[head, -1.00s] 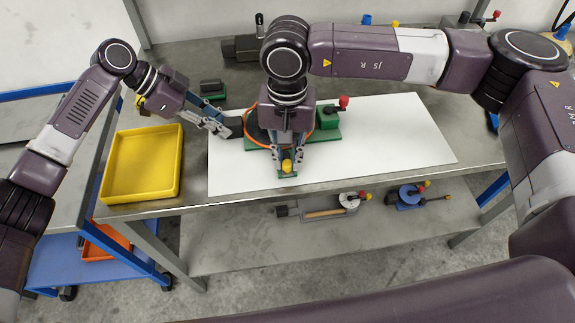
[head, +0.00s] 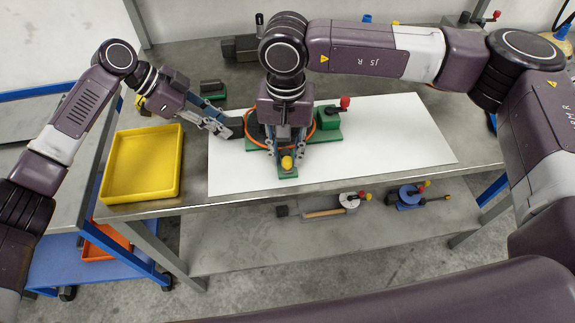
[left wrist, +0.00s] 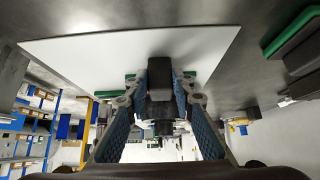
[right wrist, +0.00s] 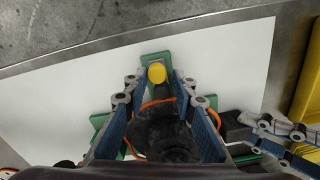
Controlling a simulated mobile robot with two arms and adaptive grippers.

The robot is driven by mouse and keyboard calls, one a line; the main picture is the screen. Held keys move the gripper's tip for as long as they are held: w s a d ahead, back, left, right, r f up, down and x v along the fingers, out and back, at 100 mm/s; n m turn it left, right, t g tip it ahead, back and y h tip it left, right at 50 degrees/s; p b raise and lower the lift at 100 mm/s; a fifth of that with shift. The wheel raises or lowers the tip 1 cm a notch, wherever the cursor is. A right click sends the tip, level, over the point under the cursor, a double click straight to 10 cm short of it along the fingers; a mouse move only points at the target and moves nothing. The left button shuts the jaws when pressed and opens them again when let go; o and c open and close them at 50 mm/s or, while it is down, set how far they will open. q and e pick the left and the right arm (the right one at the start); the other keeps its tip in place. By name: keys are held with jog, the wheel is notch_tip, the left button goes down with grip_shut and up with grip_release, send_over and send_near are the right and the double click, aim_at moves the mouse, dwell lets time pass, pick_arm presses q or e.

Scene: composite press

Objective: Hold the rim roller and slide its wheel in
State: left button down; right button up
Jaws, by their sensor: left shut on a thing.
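The rim roller stands on the white mat. It has a green base (head: 289,174), an orange ring (head: 314,130), a yellow knob (head: 287,162) at the near end and a red knob (head: 345,102). My left gripper (head: 231,131) is shut on a dark block (head: 236,126) at the roller's left side; the block also shows in the left wrist view (left wrist: 160,78). My right gripper (head: 285,150) points down over the near part, its fingers apart on either side of the yellow-knobbed part (right wrist: 157,73). The wheel under it is mostly hidden.
An empty yellow tray (head: 143,165) stands left on the table. A dark block with a green base (head: 212,90) lies behind my left gripper. The white mat (head: 400,140) is clear to the right. Other tools (head: 325,205) lie on the lower shelf.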

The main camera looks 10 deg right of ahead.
aim_at(287, 157)
jog(key=shift+o, duration=1)
pick_arm(q)
jog(key=shift+a, duration=0.1)
pick_arm(e)
notch_tip(287, 157, up, 12)
pick_arm(q)
jog(key=c, duration=1.6)
grip_release()
